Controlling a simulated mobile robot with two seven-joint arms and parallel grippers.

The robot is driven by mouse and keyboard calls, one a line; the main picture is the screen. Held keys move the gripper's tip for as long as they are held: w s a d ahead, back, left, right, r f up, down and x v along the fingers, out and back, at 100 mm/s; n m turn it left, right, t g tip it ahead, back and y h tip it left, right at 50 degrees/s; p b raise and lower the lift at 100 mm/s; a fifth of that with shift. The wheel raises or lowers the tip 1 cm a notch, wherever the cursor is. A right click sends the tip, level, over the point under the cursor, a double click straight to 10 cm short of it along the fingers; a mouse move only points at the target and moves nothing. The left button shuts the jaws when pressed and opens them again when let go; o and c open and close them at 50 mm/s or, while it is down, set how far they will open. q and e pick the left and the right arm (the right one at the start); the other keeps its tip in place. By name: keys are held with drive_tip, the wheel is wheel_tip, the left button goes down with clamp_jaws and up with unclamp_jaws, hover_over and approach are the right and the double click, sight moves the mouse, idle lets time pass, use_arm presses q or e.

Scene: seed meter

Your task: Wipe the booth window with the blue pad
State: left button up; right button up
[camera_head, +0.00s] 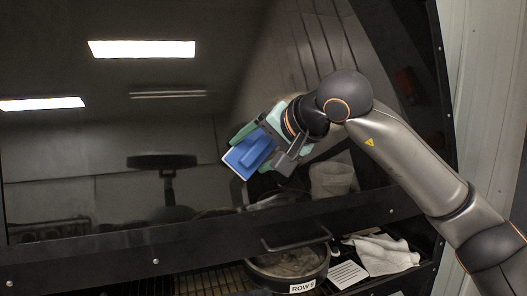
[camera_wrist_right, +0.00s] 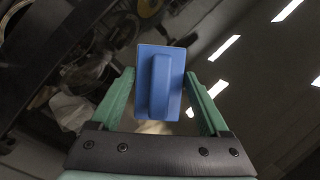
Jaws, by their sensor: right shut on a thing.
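The booth window (camera_head: 90,170) is a large dark glossy pane that fills most of the head view and reflects ceiling lights. My right gripper (camera_head: 262,148) is shut on the blue pad (camera_head: 248,155), in front of the pane right of the middle. The pad is a flat blue block with a raised grip and a pale edge, tilted in the head view. In the right wrist view the pad (camera_wrist_right: 159,84) sits between the green fingers. Whether the pad touches the glass cannot be told. My left gripper is not in view.
Below the window's dark lower frame is an opening with a round pan (camera_head: 287,268) labelled ROW 9, a white cloth (camera_head: 384,254) and a printed card (camera_head: 347,274). A whitish bucket (camera_head: 332,179) shows in the pane area. A pale corrugated wall (camera_head: 484,90) stands at the right.

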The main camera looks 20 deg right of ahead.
drive_tip(key=shift+w+r, duration=0.2)
drive_tip(key=shift+r, duration=0.45)
drive_tip(key=shift+w+r, duration=0.15)
drive_tip(key=shift+r, duration=0.5)
drive_tip(key=shift+w+d, duration=0.2)
drive_tip(key=shift+d, duration=5.35)
drive_tip(key=shift+w+d, duration=0.2)
drive_tip(key=shift+d, duration=5.3)
drive_tip(key=shift+w+a+r, duration=0.1)
drive_tip(key=shift+w+r, duration=0.1)
drive_tip(key=shift+r, duration=0.45)
drive_tip(key=shift+w+a+r, duration=0.1)
drive_tip(key=shift+w+r, duration=0.05)
drive_tip(key=shift+r, duration=0.5)
drive_tip(key=a, duration=0.7)
drive_tip(key=shift+s, duration=0.15)
drive_tip(key=shift+a, duration=0.2)
drive_tip(key=shift+s+a, duration=0.2)
drive_tip(key=shift+a, duration=6.95)
